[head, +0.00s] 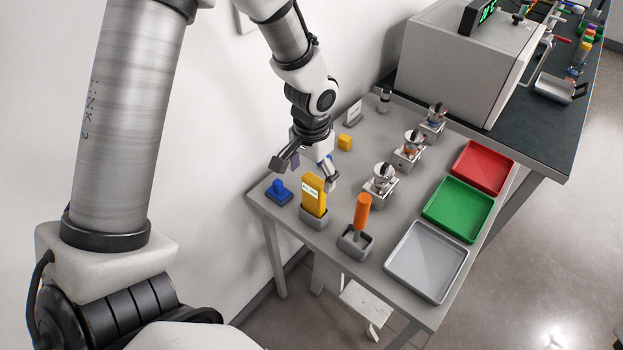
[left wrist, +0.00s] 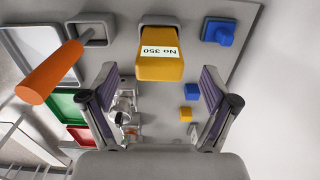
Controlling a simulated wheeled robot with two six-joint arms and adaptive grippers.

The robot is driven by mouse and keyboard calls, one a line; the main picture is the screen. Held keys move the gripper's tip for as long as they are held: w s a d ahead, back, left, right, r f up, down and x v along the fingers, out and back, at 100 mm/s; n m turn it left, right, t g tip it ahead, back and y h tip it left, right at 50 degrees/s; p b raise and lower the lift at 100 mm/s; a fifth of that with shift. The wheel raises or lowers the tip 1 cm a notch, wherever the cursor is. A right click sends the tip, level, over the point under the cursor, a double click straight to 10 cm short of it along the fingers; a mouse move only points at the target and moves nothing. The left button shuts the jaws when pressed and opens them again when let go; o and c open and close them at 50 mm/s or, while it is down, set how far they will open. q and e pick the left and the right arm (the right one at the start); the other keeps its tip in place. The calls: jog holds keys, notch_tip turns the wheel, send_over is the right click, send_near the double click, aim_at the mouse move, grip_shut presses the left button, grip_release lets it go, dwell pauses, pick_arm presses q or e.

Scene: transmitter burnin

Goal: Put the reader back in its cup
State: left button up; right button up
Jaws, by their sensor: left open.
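The yellow reader (head: 313,196), with a white label, stands in a grey cup (head: 314,220) near the table's front left. In the left wrist view the reader (left wrist: 160,68) shows its label "No 350", and its lower end is inside the cup (left wrist: 158,20). My left gripper (head: 305,173) is open and empty, just behind and above the reader. In the left wrist view its two fingers (left wrist: 160,98) are spread wide, with the reader ahead between their lines and apart from both. My right gripper is not in view.
An orange-handled tool (head: 362,212) stands in a grey holder right of the reader. A blue piece (head: 279,191) is to its left, and a yellow block (head: 345,142) lies behind. Several metal fixtures and red, green and grey trays (head: 428,262) fill the right side.

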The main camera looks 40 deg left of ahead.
pick_arm(q)
notch_tip(320, 180, up, 9)
jog(key=shift+s, duration=0.1)
dwell(0.5)
